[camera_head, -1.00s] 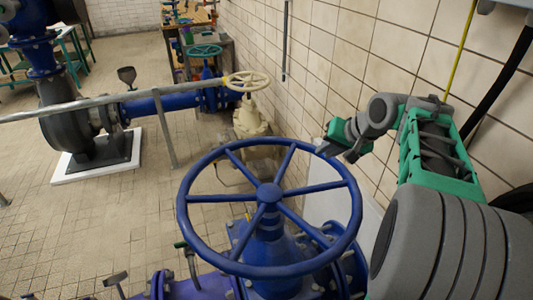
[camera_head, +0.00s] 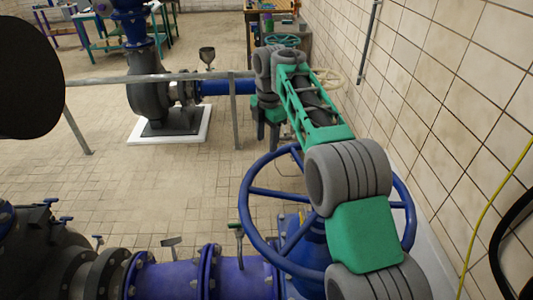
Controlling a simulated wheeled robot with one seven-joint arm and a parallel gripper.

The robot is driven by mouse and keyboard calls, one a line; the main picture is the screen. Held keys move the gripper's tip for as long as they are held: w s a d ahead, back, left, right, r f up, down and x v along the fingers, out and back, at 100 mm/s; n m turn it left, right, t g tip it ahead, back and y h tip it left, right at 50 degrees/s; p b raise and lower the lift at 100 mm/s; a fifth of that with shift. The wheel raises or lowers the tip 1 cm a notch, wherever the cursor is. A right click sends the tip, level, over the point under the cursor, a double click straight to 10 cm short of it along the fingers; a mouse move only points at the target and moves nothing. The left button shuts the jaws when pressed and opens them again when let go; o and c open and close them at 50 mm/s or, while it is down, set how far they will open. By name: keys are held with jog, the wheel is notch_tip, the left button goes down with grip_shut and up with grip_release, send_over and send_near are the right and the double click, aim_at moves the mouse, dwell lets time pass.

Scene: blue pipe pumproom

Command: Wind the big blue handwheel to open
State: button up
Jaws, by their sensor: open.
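The big blue handwheel (camera_head: 246,222) lies roughly flat at the lower middle right, on a blue valve body. My arm crosses over it and hides its hub and much of its right side. The left part of the rim and some spokes show. My gripper (camera_head: 268,136) is beyond the far left part of the rim, with its fingers pointing down. The fingers look apart and empty, and not on the rim.
A grey handrail (camera_head: 180,77) runs across behind the wheel, with a post (camera_head: 235,115) close to my gripper. A tiled wall (camera_head: 450,110) stands on the right. Open tiled floor lies to the left.

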aim_at(267, 156)
jog(key=f, duration=0.7)
jog(key=shift+w+f, duration=0.2)
jog(key=shift+f, duration=0.05)
jog(key=shift+c, duration=0.4)
grip_shut()
dwell(0.6)
